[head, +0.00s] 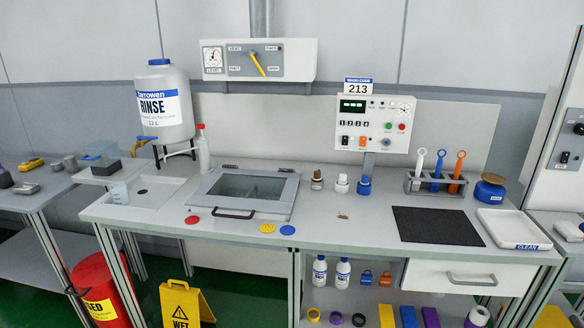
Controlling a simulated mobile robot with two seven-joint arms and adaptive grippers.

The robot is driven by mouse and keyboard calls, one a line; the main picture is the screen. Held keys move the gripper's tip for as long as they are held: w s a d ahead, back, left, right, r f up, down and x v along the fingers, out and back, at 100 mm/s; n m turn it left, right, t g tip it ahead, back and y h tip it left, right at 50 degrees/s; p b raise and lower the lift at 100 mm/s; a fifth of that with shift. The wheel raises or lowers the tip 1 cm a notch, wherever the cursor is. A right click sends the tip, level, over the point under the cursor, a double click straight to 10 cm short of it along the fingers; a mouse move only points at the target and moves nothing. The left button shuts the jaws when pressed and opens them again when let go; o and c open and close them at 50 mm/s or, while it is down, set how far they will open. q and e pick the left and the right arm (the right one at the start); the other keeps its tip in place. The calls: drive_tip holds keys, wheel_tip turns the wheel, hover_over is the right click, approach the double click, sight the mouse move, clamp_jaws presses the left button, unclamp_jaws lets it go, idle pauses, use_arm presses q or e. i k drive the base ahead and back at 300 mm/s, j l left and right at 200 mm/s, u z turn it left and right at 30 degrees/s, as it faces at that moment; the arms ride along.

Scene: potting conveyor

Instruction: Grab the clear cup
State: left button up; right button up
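A small clear cup (119,193), pale bluish and see-through, stands upright at the left end of the bench, on or beside the shallow sink tray (150,191). It is below and left of the tap of the white rinse tank (164,108). It is small in the picture, so I cannot tell whether anything is in it. Neither of my grippers is in view, and nothing touches the cup.
A clear box with a blue part (103,158) sits on a raised stand behind the cup. A yellow floor sign (186,304) and red bin (103,290) stand below.

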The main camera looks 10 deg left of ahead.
sight(119, 191)
drive_tip(key=u, duration=1.3)
drive_tip(key=i, duration=0.3)
